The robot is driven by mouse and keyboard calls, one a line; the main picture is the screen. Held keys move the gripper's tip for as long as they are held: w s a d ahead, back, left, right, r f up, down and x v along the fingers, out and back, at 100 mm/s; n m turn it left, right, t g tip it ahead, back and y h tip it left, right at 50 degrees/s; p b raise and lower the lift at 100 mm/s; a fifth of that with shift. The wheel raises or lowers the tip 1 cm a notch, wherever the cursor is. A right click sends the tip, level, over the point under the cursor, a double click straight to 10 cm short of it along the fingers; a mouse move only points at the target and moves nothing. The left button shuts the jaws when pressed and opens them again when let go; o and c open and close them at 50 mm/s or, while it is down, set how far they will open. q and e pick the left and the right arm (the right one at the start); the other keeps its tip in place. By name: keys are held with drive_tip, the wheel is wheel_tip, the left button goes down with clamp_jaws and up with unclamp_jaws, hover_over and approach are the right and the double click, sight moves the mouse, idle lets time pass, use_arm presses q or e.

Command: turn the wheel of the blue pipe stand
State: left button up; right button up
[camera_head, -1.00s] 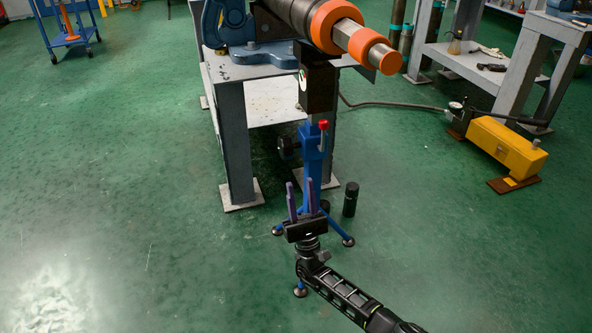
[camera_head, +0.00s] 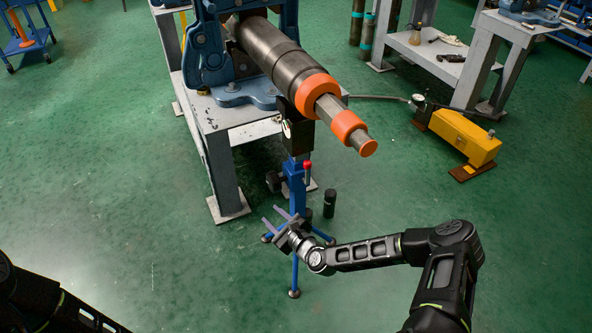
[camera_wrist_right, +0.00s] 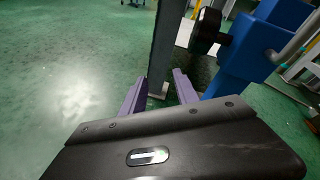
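The blue pipe stand (camera_head: 296,196) stands on its legs under the end of the large pipe (camera_head: 275,55). Its dark wheel (camera_head: 273,181) is on the left side of its post. In the right wrist view, the wheel (camera_wrist_right: 206,30) is at upper centre, beside the blue post (camera_wrist_right: 250,55). My right gripper (camera_head: 271,213) is open and empty, just below and in front of the wheel.
A grey table (camera_head: 228,175) with a blue vise (camera_head: 240,92) stands behind the stand. A yellow pump (camera_head: 464,138) is on the floor at right.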

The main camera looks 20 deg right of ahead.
sight(274, 180)
drive_tip(key=d+r+m+t, duration=0.1)
drive_tip(key=r+m, duration=0.1)
drive_tip(key=d+r+m+t+h, duration=0.1)
drive_tip(key=r+m, duration=0.1)
drive_tip(key=w+d+r+m+t+h, duration=0.1)
drive_tip(key=r+m, duration=0.1)
drive_tip(key=shift+d+r, duration=0.2)
drive_tip(key=shift+d, duration=0.2)
drive_tip(key=shift+d+m, duration=0.1)
drive_tip(key=shift+m, duration=0.3)
drive_tip(key=shift+w+a, duration=0.15)
drive_tip(key=shift+w, duration=1.85)
drive_tip(key=shift+w+a, duration=0.1)
drive_tip(key=shift+w, duration=1.85)
drive_tip(key=shift+c, duration=0.2)
clamp_jaws()
